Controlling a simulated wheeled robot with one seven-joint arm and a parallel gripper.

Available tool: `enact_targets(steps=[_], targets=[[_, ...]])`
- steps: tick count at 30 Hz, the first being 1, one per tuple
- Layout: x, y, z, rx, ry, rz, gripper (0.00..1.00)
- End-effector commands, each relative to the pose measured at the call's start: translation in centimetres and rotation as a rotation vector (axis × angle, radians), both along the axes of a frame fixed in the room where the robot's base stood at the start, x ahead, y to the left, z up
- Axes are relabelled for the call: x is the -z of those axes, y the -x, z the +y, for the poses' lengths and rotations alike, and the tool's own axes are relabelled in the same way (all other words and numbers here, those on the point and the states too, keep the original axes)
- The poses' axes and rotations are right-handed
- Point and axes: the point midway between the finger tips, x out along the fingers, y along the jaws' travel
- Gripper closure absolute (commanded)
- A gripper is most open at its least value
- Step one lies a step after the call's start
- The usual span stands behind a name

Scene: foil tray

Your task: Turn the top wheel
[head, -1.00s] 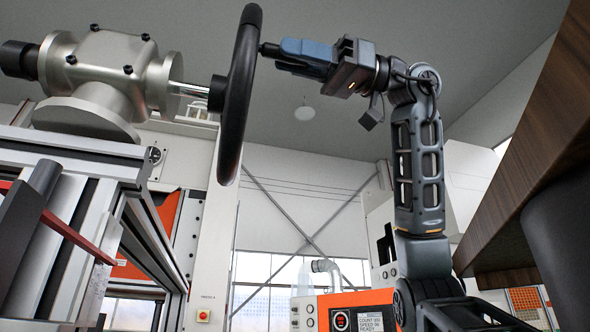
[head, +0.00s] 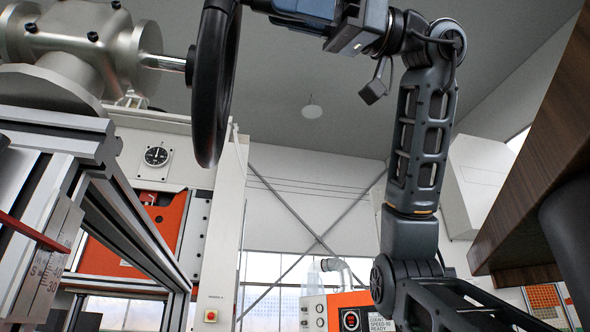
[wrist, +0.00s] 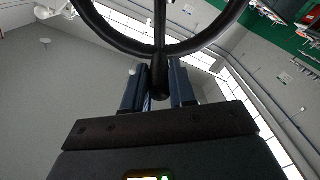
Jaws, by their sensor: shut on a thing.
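The black wheel (head: 209,90) stands upright at the top of the head view, seen nearly edge-on, its upper rim cut off. A bright shaft (head: 163,62) joins it to the grey metal valve body (head: 75,35) on the left. In the wrist view the wheel (wrist: 204,40) shows its rim and a spoke, with a black handle (wrist: 159,84) pointing towards me. My gripper (wrist: 158,76) is shut on this handle, one blue finger on each side. In the head view my blue gripper body (head: 306,9) is at the top edge, right of the wheel.
An aluminium frame (head: 120,215) stands under the valve, with a red strip (head: 30,229) and a scale at its left. A wooden tabletop edge (head: 535,150) juts in at right. Orange and white machines (head: 345,308) stand behind. Open air lies below the wheel.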

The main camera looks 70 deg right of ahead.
Motion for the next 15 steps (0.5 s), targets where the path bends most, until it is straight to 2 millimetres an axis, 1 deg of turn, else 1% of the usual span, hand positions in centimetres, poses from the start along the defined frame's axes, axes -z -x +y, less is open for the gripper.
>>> enact_targets(steps=[3, 4, 11, 15], targets=[[0.23, -0.14, -0.1, 0.005, 0.003, 0.007, 1.0], [0.23, -0.14, -0.1, 0.005, 0.002, 0.006, 0.73], [0.12, -0.09, -0.08, 0.003, 0.001, 0.004, 0.51], [0.08, -0.07, -0.06, 0.002, 0.0, 0.004, 0.49]])
